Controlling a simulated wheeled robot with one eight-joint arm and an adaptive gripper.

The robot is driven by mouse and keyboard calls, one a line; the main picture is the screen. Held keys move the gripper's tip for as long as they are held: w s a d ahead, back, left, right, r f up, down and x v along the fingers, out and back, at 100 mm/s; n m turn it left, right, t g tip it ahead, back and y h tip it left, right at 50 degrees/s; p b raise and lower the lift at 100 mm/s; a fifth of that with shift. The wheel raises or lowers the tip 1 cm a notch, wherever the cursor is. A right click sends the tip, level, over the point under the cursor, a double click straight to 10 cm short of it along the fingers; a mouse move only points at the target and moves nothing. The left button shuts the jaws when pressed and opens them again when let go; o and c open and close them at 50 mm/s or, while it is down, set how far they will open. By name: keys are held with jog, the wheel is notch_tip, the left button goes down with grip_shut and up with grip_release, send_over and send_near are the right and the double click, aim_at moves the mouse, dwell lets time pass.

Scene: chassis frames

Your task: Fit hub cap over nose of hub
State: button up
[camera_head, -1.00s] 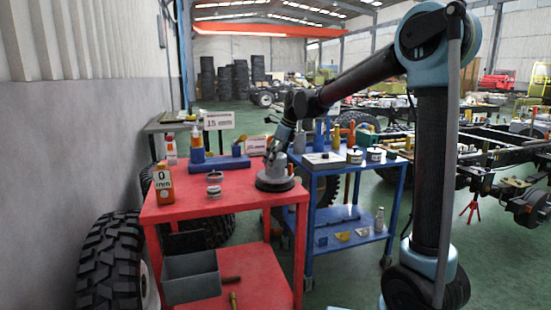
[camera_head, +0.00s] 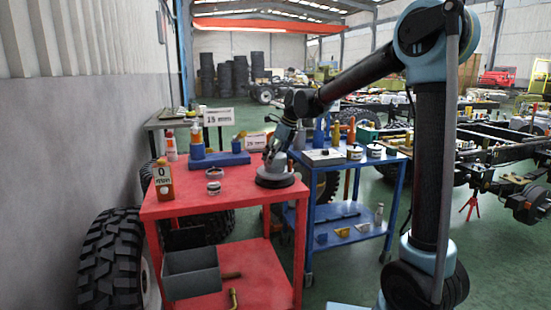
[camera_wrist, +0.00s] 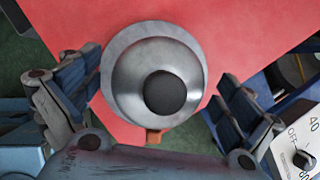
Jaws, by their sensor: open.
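A round grey metal piece with a wide brim and raised middle, which looks like the hub cap (camera_head: 275,180), sits on the red table (camera_head: 225,190) near its right edge. The wrist view shows this cap (camera_wrist: 125,75) from above, with a dark round centre. My gripper (camera_wrist: 155,88) is open, its two fingers apart on the left and right of the cap. I cannot tell whether they touch it. In the head view my gripper (camera_head: 273,158) is directly over the cap and hides part of it. A hub-like round part (camera_head: 530,205) shows on the chassis at the right.
An orange bottle (camera_head: 163,180) and small tins (camera_head: 214,180) stand on the red table, left of my gripper. A blue cart (camera_head: 350,176) with tins and tools stands close on the right. A large tyre (camera_head: 107,260) is at the left. Open green floor lies right of the cart.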

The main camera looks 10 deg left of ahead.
jog(key=shift+r, duration=0.1)
jog(key=v, duration=1.1)
jog(key=shift+d+r, duration=0.25)
jog(key=shift+r, duration=0.1)
jog(key=s+d+f+n+h, duration=0.1)
jog(key=s+d+f+n, duration=0.25)
jog(key=d, duration=0.55)
jog(key=s+d+f+n+t, duration=0.1)
jog(key=s+d+f+n, duration=0.15)
jog(key=s+d, duration=0.4)
jog(key=s+d+f+n+h, duration=0.1)
jog(key=s+d+f+n, duration=0.2)
jog(key=d, duration=0.7)
jog(key=s+d+f+n+h, duration=0.2)
jog(key=s+d+f+n, duration=0.9)
jog(key=s+d+f, duration=0.4)
notch_tip(320, 180, down, 2)
jog(key=shift+s+n, duration=0.4)
jog(key=shift+s, duration=0.8)
